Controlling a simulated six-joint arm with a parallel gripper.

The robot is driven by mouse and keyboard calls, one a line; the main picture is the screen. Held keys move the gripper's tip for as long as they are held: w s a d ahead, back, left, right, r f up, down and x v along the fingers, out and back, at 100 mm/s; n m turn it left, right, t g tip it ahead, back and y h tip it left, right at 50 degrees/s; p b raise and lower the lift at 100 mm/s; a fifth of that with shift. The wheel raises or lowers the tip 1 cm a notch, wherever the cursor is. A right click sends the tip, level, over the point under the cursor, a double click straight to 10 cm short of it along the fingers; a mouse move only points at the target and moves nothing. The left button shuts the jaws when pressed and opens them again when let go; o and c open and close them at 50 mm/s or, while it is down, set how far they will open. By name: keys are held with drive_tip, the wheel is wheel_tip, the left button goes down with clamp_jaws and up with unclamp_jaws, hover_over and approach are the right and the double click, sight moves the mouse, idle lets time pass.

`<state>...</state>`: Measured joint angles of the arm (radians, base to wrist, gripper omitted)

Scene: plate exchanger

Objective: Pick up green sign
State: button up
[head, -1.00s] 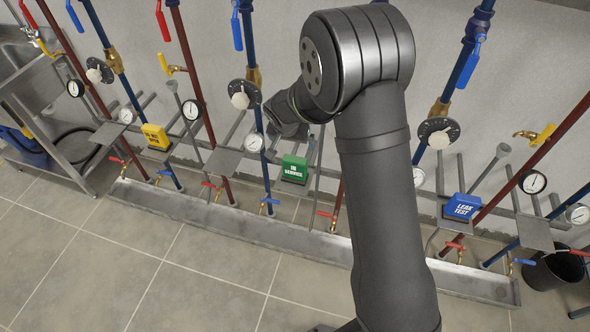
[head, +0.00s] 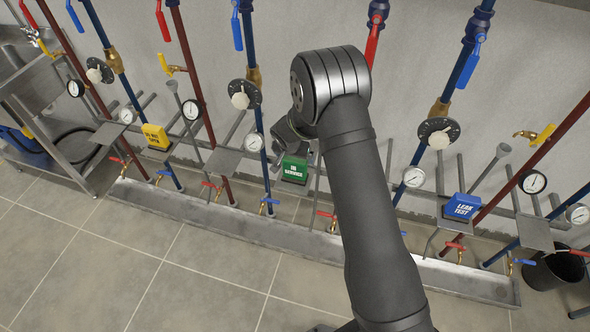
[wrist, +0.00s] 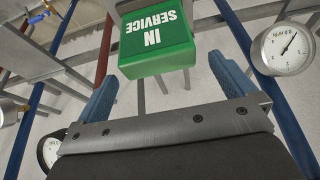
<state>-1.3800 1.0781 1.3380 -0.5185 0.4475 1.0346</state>
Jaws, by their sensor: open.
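The green sign (head: 294,170) reads "IN SERVICE" and sits on a small grey plate in the middle of the pipe row in the head view. In the wrist view the green sign (wrist: 155,40) shows upside down at the top centre, ahead of my gripper (wrist: 166,85). The two blue fingers are spread apart, with the sign beyond and between their tips. They do not appear to touch it. In the head view my gripper is mostly hidden behind my arm, close to the sign.
A yellow sign (head: 156,137) stands to the left and a blue "LEAK TEST" sign (head: 462,207) to the right. Gauges, such as one (wrist: 284,48) at the right in the wrist view, and vertical pipes crowd both sides. The tiled floor (head: 150,270) in front is clear.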

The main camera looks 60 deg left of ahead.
sight(295, 159)
drive_tip(key=x, duration=0.5)
drive_tip(key=shift+s+d+f, duration=0.15)
drive_tip(key=shift+s+d, duration=0.05)
drive_tip(key=shift+d, duration=0.05)
drive_tip(key=c, duration=1)
